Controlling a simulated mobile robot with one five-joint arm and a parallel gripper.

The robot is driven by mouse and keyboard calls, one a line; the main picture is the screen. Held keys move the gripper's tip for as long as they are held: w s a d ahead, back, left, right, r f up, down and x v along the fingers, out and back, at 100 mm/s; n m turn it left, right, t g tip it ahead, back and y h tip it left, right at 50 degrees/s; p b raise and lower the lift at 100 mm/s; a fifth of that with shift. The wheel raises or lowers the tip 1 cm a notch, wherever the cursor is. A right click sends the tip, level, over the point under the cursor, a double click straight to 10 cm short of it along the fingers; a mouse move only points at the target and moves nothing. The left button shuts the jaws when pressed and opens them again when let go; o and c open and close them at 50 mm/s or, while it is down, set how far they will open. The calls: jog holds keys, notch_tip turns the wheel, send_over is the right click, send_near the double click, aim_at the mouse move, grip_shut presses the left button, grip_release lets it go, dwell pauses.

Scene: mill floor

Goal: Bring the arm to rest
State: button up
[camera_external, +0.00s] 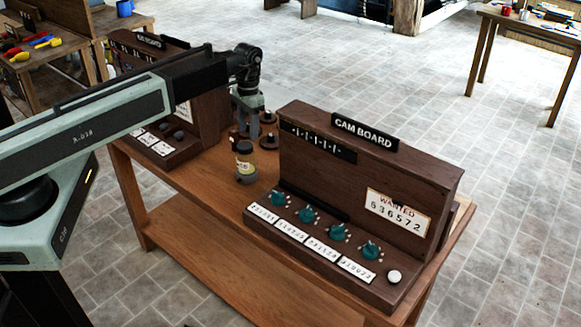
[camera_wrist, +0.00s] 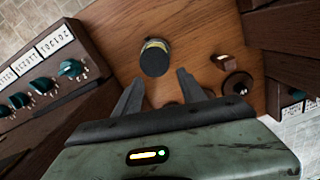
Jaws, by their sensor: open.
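My gripper (camera_external: 254,127) hangs over the wooden table between the two boards. In the wrist view my gripper (camera_wrist: 158,88) has its two fingers spread apart with nothing between them. A small jar with a dark lid and a yellowish label (camera_external: 245,162) stands on the table in front of the gripper. The jar also shows in the wrist view (camera_wrist: 155,58), just beyond the fingertips and apart from them. My arm reaches in from the left in the external view.
The cam board (camera_external: 370,160) with teal knobs stands right of the gripper. Another dark board (camera_external: 211,125) stands to its left. Small dark round pieces (camera_external: 268,140) lie on the table (camera_external: 215,180) close behind the gripper. Side tables stand farther off across open tiled floor.

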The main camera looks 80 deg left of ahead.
jog(key=w+d+f+m+b, duration=0.1)
jog(key=d, duration=0.8)
jog(key=w+d+f+m+b, duration=0.1)
jog(key=d+f+m, duration=0.1)
jog(key=d, duration=0.8)
jog(key=w+d+f+m+b, duration=0.1)
jog(key=w+d, duration=0.1)
jog(key=d, duration=0.7)
jog(key=shift+d+f, duration=0.15)
jog(key=shift+d, duration=0.15)
jog(key=s+d+f+m+b, duration=0.1)
jog(key=d+m+b, duration=0.1)
jog(key=d, duration=1.3)
jog(key=shift+s+f+m+t, duration=0.25)
jog(key=shift+m+t, duration=0.05)
